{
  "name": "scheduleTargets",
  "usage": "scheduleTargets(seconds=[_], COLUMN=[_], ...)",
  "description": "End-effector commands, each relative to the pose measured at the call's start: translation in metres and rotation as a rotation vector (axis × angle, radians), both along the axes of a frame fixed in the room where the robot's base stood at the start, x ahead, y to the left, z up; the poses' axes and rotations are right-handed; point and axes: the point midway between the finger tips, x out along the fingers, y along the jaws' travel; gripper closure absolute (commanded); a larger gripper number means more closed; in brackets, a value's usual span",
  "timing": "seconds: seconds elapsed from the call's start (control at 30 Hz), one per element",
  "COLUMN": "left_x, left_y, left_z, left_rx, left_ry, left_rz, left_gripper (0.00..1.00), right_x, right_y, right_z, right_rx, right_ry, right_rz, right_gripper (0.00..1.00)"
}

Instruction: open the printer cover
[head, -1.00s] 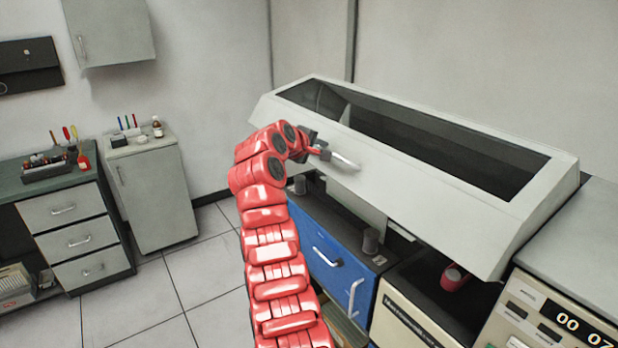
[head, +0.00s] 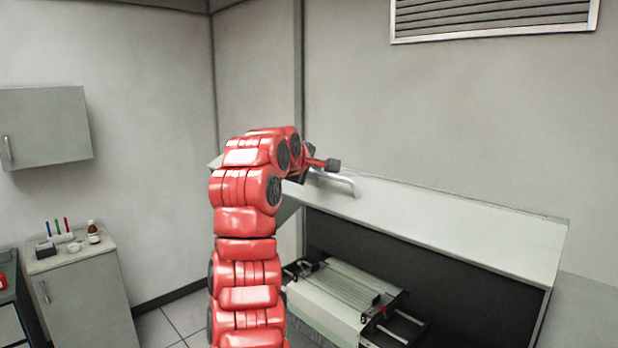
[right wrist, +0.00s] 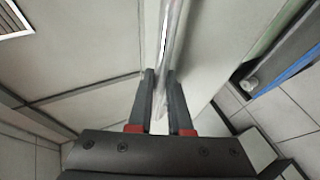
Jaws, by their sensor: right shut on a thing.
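The printer cover (head: 450,222) is a long pale panel, raised and tilted up in the head view. A dark opening shows beneath it. Its silver bar handle (head: 336,179) sticks out near its left end. My right gripper (head: 322,168) is at this handle, shut on it. In the right wrist view the two fingers (right wrist: 160,105) close around the handle bar (right wrist: 168,45), with the pale cover beside it. My left gripper is not in view.
Under the cover the pale printer mechanism (head: 335,295) with dark rails is exposed. A small cabinet (head: 85,300) with pens and a bottle stands at the left. A grey wall cabinet (head: 45,125) hangs above it. A wall vent (head: 495,18) is at the top right.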

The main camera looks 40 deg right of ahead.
Motion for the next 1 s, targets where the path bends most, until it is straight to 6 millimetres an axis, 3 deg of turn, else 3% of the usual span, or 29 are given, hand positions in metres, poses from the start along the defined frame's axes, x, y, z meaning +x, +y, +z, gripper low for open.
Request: scheduleTargets(seconds=[0.33,0.37,0.5,0.83,1.0], left_x=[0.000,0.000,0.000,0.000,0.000], left_y=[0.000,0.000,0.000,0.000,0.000], left_z=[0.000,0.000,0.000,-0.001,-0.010], left_rx=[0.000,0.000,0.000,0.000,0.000], left_ry=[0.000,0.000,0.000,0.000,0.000], left_rz=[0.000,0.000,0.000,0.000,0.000], left_gripper=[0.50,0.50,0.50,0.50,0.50], right_x=[0.000,0.000,0.000,0.000,-0.007], right_y=[-0.001,-0.001,0.000,0.000,0.013], right_z=[-0.001,-0.001,-0.001,-0.001,0.005], right_rx=[0.002,0.002,0.002,0.001,0.000], right_ry=[0.003,0.003,0.003,0.003,-0.002], right_rz=[-0.001,-0.001,-0.001,-0.001,0.000], right_gripper=[1.00,0.79,0.54,0.53,0.53])
